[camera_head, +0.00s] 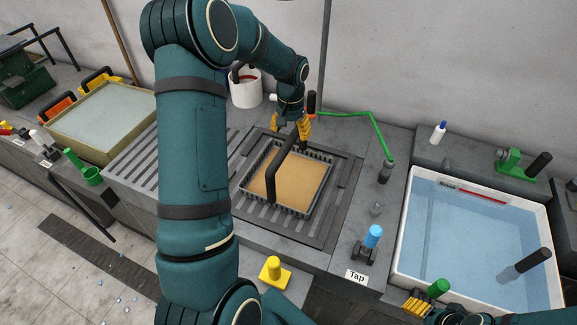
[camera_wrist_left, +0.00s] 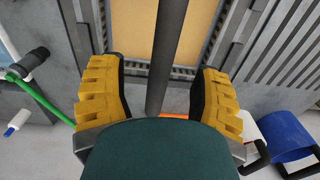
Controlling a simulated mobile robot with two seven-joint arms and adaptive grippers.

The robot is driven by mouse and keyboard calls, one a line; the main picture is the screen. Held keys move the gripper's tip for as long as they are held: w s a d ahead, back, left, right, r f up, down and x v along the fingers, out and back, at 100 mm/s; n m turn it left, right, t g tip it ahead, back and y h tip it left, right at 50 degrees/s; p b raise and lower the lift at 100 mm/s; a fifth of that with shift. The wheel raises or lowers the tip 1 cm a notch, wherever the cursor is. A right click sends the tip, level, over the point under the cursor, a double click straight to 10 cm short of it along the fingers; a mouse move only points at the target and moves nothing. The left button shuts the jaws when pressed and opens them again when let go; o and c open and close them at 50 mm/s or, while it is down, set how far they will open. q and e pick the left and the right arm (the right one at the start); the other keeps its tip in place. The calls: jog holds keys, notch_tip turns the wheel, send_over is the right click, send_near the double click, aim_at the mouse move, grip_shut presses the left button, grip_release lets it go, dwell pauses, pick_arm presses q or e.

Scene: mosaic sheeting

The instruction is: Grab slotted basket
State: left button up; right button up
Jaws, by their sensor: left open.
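The slotted basket (camera_head: 325,183) is a dark grey slotted tray with a tan sheet inside and a black bar handle (camera_head: 271,182) arching over it. It sits on a slatted grate in the counter. My left gripper (camera_head: 292,126), with yellow fingers, is at the basket's far edge, by the handle's far end. In the left wrist view, the open left gripper (camera_wrist_left: 162,88) has one finger on each side of the dark handle bar (camera_wrist_left: 168,45), with gaps on both sides. My right gripper (camera_head: 416,305) shows only partly at the bottom right; its opening is unclear.
A white water basin (camera_head: 402,238) stands at right, with a blue-topped tap (camera_head: 372,238) beside it. A green pipe (camera_head: 372,122) runs behind the basket. A shallow framed tray (camera_head: 105,115) is at left. My left arm covers much of the middle left.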

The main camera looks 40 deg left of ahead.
aim_at(289, 141)
pick_arm(q)
jog(key=f, duration=0.5)
jog(key=shift+s+a+f, duration=0.1)
jog(key=shift+s+a, duration=0.05)
jog(key=shift+s, duration=0.1)
grip_shut()
